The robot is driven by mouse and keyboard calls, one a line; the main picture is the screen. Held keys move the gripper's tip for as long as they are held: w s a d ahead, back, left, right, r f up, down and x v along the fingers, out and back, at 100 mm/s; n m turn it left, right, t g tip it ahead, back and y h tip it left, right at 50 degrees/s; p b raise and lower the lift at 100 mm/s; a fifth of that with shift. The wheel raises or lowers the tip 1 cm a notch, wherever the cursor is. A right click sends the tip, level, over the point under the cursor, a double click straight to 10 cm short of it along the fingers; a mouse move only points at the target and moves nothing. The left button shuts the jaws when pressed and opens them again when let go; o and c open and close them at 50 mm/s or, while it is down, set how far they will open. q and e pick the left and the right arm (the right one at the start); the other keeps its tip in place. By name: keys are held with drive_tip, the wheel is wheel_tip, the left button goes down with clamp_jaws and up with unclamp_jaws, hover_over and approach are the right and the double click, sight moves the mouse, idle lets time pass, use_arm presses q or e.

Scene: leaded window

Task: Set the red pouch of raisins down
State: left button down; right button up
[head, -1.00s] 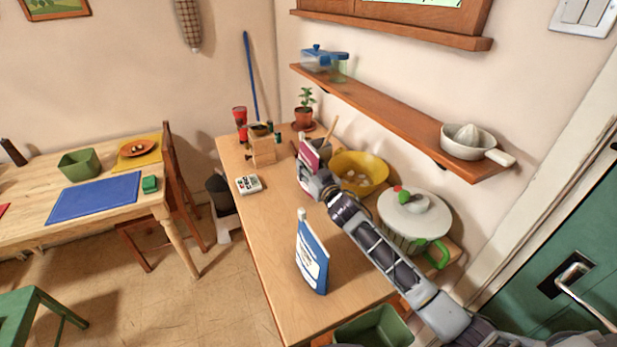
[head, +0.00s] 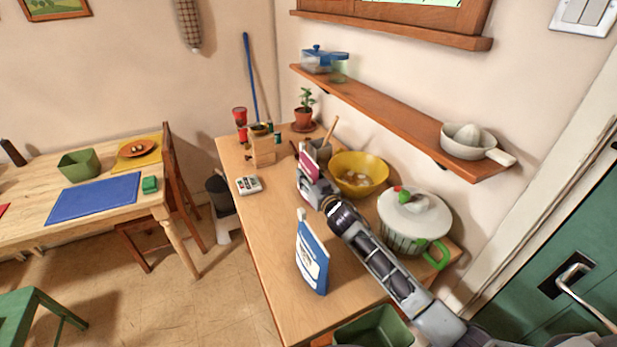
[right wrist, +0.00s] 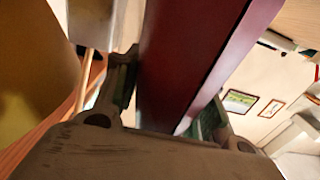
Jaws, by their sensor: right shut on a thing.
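The red pouch of raisins (head: 308,163) is upright in the head view, over the wooden counter (head: 270,215), left of the yellow bowl. My right gripper (head: 311,181) is shut on it. In the right wrist view the dark red pouch (right wrist: 195,60) stands between the two fingers of the right gripper (right wrist: 165,105). The gripper hides its lower part, so I cannot tell whether its bottom touches the counter. My left gripper is not in view.
A yellow bowl (head: 359,174) and a lidded pot (head: 413,222) stand right of the pouch. A blue carton (head: 312,255) stands nearer.

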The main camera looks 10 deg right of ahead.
drive_tip(key=shift+f, duration=0.1)
drive_tip(key=o, duration=1.2)
drive_tip(key=shift+v, duration=2.75)
drive_tip(key=shift+b+v, duration=0.4)
drive_tip(key=shift+v, duration=2.85)
drive_tip(key=shift+c, duration=0.2)
